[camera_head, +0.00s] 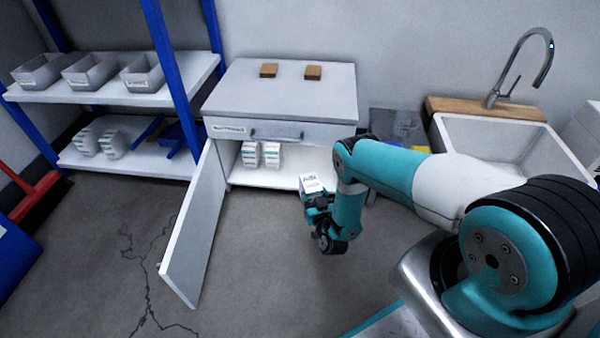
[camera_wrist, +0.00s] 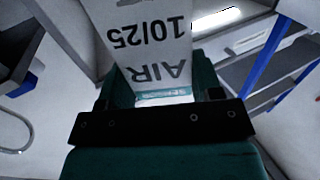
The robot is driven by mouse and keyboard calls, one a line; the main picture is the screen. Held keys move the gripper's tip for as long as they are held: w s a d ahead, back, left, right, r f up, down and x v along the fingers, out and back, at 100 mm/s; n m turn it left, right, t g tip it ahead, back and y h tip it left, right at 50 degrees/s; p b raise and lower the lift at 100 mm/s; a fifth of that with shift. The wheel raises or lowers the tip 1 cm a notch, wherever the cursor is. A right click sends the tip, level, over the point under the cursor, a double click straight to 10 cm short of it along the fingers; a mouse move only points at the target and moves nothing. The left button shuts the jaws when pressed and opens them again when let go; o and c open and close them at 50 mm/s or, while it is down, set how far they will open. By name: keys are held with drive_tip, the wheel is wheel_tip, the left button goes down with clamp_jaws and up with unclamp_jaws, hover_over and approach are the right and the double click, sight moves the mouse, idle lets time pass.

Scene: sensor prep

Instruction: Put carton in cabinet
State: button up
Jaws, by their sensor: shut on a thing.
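A white carton (camera_head: 311,184) is held in my gripper (camera_head: 318,200), in front of the open cabinet. In the wrist view the carton (camera_wrist: 148,45) shows printed text "AIR" and "10/25", upside down, and my gripper (camera_wrist: 160,100) is shut around its near end. The cabinet (camera_head: 283,91) is light grey, with a drawer on top and its door (camera_head: 190,232) swung open to the left. Two white and green cartons (camera_head: 261,154) stand inside on the cabinet floor, on the left. The right part of the interior is partly hidden by my arm.
A blue-framed shelf (camera_head: 110,88) with grey bins and more cartons stands to the left. A sink (camera_head: 495,140) is on the right. Two wooden blocks (camera_head: 291,71) lie on the cabinet top. The open door's edge juts into the floor space. A red broom (camera_head: 38,192) stands far left.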

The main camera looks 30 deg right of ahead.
drive_tip(key=w+d+b, duration=1)
drive_tip(key=w+b, duration=0.3)
drive_tip(key=w, duration=0.3)
wheel_tip(320, 180, down, 7)
drive_tip(key=b, duration=0.4)
drive_tip(key=shift+s+d+b, duration=0.1)
drive_tip(key=shift+s+b, duration=0.05)
drive_tip(key=shift+b, duration=0.2)
drive_tip(key=shift+d+f, duration=0.1)
drive_tip(key=o, duration=1)
